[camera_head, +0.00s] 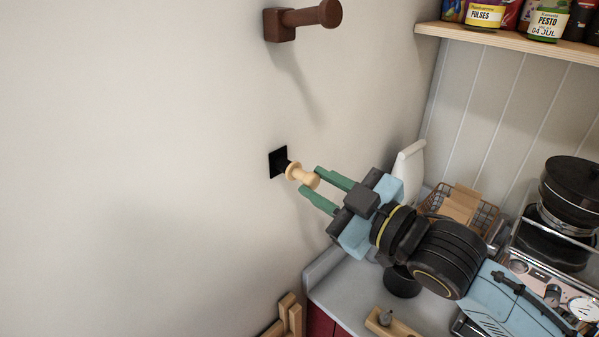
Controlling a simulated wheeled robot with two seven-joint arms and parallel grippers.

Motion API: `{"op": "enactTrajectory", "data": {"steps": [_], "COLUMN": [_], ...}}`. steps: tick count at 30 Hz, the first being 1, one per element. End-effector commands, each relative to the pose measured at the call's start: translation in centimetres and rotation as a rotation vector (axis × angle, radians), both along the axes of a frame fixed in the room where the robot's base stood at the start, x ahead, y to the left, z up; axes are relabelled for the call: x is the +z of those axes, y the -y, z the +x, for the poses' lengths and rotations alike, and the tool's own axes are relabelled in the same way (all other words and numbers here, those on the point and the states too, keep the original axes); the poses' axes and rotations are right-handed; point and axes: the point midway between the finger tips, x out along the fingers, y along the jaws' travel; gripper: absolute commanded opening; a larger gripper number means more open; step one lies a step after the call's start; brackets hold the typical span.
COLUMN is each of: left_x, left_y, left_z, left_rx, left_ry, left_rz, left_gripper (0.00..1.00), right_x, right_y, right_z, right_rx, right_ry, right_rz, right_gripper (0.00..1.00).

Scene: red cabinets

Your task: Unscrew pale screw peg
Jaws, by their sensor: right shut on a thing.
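The pale screw peg (302,175) sticks out of a black square plate (278,161) on the wall. It has a wider collar near the plate and a rounded knob at its outer end. My right gripper (311,181) reaches in from the lower right, its two green fingers on either side of the peg's knob, and is shut on it. The exact contact of the fingers with the knob is too small to make out. My left gripper does not show.
A dark brown wall peg (305,17) sticks out above. A shelf (510,40) with jars and tins is at the upper right. The worktop (345,290) below holds a wire basket (478,212), a black pot (572,190) and a stove. The wall on the left is clear.

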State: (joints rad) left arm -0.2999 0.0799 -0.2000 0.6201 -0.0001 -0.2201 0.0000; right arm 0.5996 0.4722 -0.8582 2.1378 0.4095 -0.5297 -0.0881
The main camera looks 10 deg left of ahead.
Motion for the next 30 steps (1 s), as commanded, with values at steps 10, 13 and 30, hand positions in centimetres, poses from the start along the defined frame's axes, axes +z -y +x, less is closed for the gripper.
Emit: {"op": "enactTrajectory", "data": {"steps": [10,13,30], "left_x": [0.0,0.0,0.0], "left_y": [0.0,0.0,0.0], "left_z": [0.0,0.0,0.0], "left_rx": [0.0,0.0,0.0], "left_ry": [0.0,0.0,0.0], "left_rz": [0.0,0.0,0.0], "left_gripper": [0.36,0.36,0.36], "right_x": [-0.05,-0.06,-0.11], "right_y": [-0.01,-0.01,0.0], "right_z": [-0.08,-0.07,-0.11], "right_rx": [0.002,0.002,0.001], "right_ry": [0.329,0.327,0.682], "right_rz": [-0.24,-0.238,-0.497], "right_gripper": [0.01,0.01,0.01]}}
